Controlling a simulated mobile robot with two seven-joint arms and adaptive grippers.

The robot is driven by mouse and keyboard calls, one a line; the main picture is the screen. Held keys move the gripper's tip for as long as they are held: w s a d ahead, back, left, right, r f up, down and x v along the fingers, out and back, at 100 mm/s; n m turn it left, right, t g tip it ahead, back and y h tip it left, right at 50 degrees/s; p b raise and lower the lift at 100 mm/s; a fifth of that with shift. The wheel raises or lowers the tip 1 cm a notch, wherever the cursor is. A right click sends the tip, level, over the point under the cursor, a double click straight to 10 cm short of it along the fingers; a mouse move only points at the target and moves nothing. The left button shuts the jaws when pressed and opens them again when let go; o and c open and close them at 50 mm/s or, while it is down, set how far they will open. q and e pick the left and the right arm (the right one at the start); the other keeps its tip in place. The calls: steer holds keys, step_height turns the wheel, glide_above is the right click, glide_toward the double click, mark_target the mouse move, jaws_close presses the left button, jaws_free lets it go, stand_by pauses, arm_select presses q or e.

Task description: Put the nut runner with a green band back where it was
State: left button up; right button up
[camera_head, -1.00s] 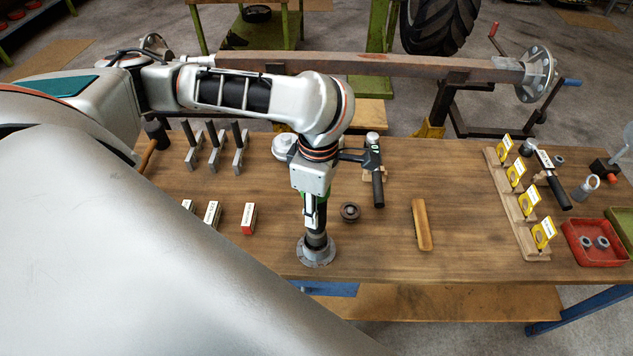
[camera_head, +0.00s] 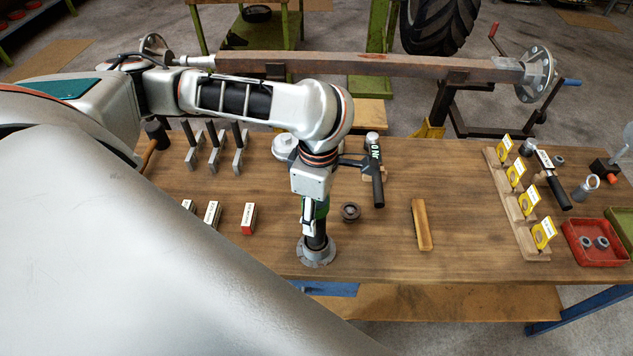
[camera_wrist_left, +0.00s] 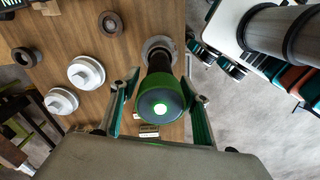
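The nut runner with a green band (camera_head: 315,235) stands upright on a round grey flanged base (camera_head: 316,256) near the front edge of the wooden table. In the left wrist view its green top (camera_wrist_left: 161,101) faces the camera, with its dark body and the grey flange (camera_wrist_left: 158,43) behind. My left gripper (camera_head: 312,212) points down over it. In the left wrist view its fingers (camera_wrist_left: 161,88) stand on both sides of the tool, with small gaps showing, so it looks open. My right gripper is not in view.
A dark ring (camera_head: 350,212) lies close right of the tool. A red-and-white box (camera_head: 248,218) is left. A wooden block (camera_head: 421,225), a rack with yellow tags (camera_head: 524,210) and a red tray (camera_head: 594,243) are right.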

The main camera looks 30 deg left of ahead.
arm_select(q)
step_height(320, 180, up, 12)
steer(key=shift+w+r, duration=0.1)
steer(key=shift+d+r, duration=0.1)
steer(key=shift+r, duration=0.45)
stand_by(0.6)
